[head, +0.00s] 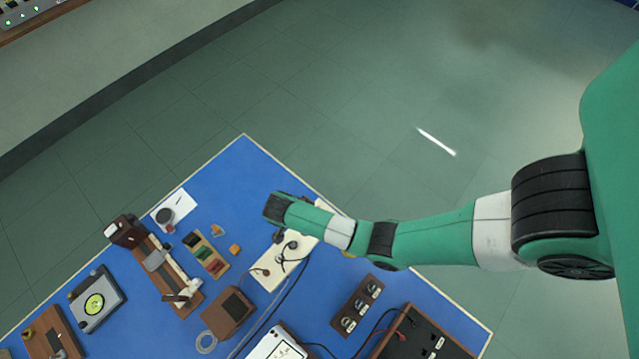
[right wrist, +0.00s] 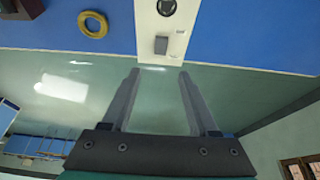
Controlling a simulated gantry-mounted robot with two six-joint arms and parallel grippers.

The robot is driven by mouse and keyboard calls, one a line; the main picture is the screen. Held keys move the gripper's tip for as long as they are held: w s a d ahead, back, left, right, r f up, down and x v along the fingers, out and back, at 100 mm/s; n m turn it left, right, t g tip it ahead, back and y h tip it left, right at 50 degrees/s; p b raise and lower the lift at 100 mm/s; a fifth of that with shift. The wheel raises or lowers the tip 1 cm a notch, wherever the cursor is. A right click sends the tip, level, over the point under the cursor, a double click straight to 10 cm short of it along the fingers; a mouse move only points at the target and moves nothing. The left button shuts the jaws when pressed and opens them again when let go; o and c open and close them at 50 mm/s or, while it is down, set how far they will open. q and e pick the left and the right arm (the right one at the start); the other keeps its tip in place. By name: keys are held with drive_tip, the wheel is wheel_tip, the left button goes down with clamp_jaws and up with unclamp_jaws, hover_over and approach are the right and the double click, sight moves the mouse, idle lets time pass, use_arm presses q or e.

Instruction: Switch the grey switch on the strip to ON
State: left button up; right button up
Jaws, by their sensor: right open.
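The strip is a cream-white board (head: 266,272) on the blue bench in the head view, partly covered by my right arm. Its end also shows in the right wrist view (right wrist: 150,22), at the bench edge. The grey switch (right wrist: 160,45) is a small block near that end, with tiny unreadable marks beside it. In the head view I cannot make out the switch. My right gripper (right wrist: 160,73) is open and empty, its two fingers apart either side of the strip's end in that picture. I cannot tell whether it touches anything. My left gripper is not in view.
A yellow ring (right wrist: 92,24) lies beside the strip. A black round part (right wrist: 167,7) sits on the strip. In the head view, a brown block with several dials (head: 356,305), a brown box (head: 228,312) and loose cables lie near. Bare floor lies beyond the bench edge.

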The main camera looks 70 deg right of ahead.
drive_tip(key=b+x, duration=0.3)
drive_tip(key=x, duration=0.7)
drive_tip(key=shift+f, duration=0.25)
clamp_jaws()
